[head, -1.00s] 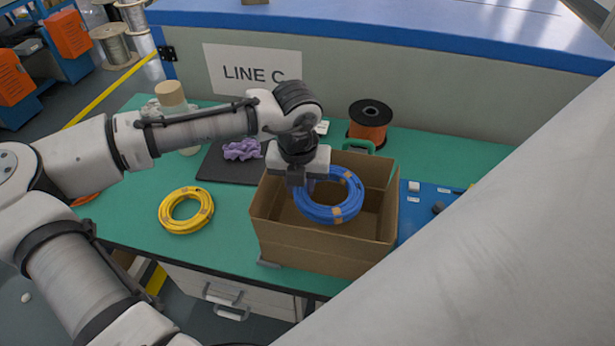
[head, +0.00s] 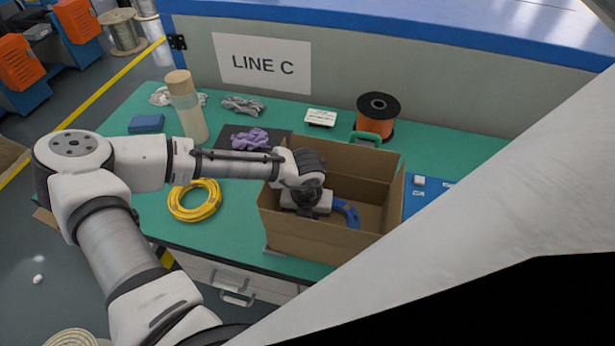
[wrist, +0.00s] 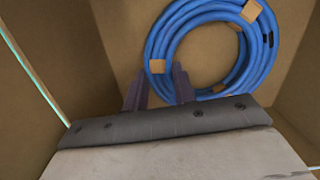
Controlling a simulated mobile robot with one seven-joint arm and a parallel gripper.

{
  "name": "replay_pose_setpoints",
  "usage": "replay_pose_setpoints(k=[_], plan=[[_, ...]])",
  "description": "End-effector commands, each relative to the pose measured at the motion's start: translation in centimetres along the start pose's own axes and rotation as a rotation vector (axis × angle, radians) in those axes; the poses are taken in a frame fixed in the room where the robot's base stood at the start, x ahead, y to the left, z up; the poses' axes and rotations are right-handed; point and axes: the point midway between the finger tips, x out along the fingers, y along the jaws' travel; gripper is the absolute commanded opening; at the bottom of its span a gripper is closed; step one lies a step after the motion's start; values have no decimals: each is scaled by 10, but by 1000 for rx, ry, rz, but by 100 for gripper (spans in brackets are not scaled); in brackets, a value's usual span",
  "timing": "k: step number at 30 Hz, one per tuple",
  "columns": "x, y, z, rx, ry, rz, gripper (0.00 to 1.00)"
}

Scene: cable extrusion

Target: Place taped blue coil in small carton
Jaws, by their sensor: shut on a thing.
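The blue coil (head: 347,214) with tan tape bands is down inside the small carton (head: 308,242), mostly hidden by my wrist in the head view. The wrist view shows the coil (wrist: 212,48) near the carton floor, with tape on its left and top right. My gripper (wrist: 160,88) is inside the carton, its fingers at the coil's lower left edge and shut on it. In the head view the gripper body (head: 308,200) is below the carton's rim and the fingertips are hidden. The carton is open at the top.
A yellow coil (head: 195,201) lies left of the carton on the green table. A blue board (head: 420,190) is to the right.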

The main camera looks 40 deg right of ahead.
Motion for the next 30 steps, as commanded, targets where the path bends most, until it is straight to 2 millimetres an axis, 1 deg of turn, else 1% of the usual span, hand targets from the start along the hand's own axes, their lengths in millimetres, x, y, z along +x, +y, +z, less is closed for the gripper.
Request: replay_pose_setpoints(k=[8, 9, 14, 21, 24, 26, 29, 30], plan=[[3, 0, 0, -1, 1, -2, 0], [4, 0, -1, -1, 1, -1, 28], [3, 0, 0, 0, 0, -1, 49], [3, 0, 0, 0, 0, 0, 49], [0, 0, 0, 0, -1, 1, 49], [-4, 0, 0, 0, -2, 0, 49], [-19, 0, 0, -2, -2, -1, 49], [-28, 1, 1, -2, -3, -1, 49]])
